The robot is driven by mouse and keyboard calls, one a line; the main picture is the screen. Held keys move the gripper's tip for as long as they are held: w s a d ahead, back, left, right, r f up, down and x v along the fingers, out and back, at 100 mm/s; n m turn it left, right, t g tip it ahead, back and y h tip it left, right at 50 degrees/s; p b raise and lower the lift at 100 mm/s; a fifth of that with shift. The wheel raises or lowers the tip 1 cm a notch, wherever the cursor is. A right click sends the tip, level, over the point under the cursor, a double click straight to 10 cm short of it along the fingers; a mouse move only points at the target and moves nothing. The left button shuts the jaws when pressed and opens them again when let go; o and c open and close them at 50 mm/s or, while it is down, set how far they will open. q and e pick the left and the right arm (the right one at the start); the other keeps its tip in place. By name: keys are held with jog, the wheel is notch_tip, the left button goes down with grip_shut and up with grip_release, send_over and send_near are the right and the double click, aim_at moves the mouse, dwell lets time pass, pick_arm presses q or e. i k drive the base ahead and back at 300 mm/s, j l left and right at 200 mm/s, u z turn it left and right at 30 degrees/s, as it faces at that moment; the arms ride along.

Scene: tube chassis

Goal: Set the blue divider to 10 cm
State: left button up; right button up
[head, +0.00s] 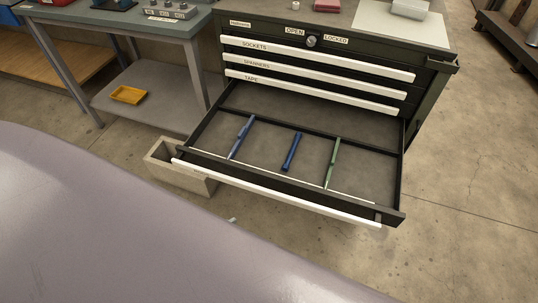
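The bottom drawer (290,195) of a dark tool chest is pulled open. Inside it, a slim blue divider (241,138) stands at the left, running front to back between the cross rail and the front wall. A green divider (332,163) stands to the right. Between them is a shorter, thicker dark blue piece (291,152); I cannot tell whether it is a divider or a loose object. A thin pale strip runs along the drawer's front inside edge; no marks are readable on it. Neither of my grippers is in view.
Three shut drawers (318,73) with white handles sit above. A grey bench (125,25) stands left, with a yellow tray (127,95) on its lower shelf. A grey open box (180,168) is under the drawer's left corner. A lavender surface fills the lower left.

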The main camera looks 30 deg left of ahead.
aim_at(243, 132)
jog(key=i+u, duration=0.1)
jog(key=u, duration=0.6)
jog(key=j, duration=0.1)
